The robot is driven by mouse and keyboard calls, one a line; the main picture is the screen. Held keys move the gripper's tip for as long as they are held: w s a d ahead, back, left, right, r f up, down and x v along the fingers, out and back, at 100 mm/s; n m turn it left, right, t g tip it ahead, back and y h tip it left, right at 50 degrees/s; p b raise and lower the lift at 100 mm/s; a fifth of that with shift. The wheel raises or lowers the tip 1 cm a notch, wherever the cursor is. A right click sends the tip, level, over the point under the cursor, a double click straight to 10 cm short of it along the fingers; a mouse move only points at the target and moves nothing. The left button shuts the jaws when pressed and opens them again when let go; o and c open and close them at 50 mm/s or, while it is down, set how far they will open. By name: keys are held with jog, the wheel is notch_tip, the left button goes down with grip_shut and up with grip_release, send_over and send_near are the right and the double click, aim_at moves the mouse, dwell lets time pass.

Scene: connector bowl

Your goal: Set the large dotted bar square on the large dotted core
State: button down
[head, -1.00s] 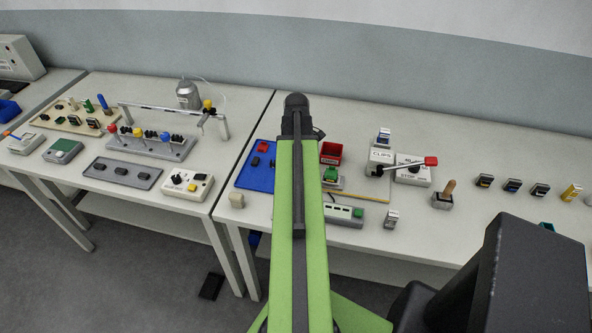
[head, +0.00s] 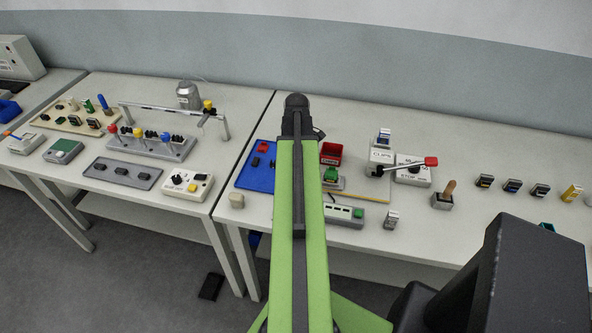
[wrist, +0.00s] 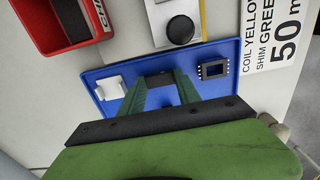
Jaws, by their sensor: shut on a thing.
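In the wrist view my gripper (wrist: 160,86) has its two green fingers shut on a dark block (wrist: 160,98), which I take to be the large dotted bar. Its dots cannot be made out, and it is partly hidden between the fingers. A dark square piece with a hollow centre and small pale dots (wrist: 214,69), probably the large dotted core, sits on the blue tray (wrist: 135,70) to the right of the fingers. The held block is apart from it. In the head view my arm hides the gripper and the held block.
A white piece (wrist: 110,88) lies at the tray's left in the wrist view. Beyond the tray are a red bin (wrist: 62,45), a block with a black round knob (wrist: 180,29) and a printed card (wrist: 272,35). The blue tray also shows in the head view (head: 257,180).

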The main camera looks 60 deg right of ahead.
jog(key=shift+r, duration=0.1)
dwell(0.3)
jog(key=shift+r+p, duration=2.4)
jog(key=shift+p, duration=0.1)
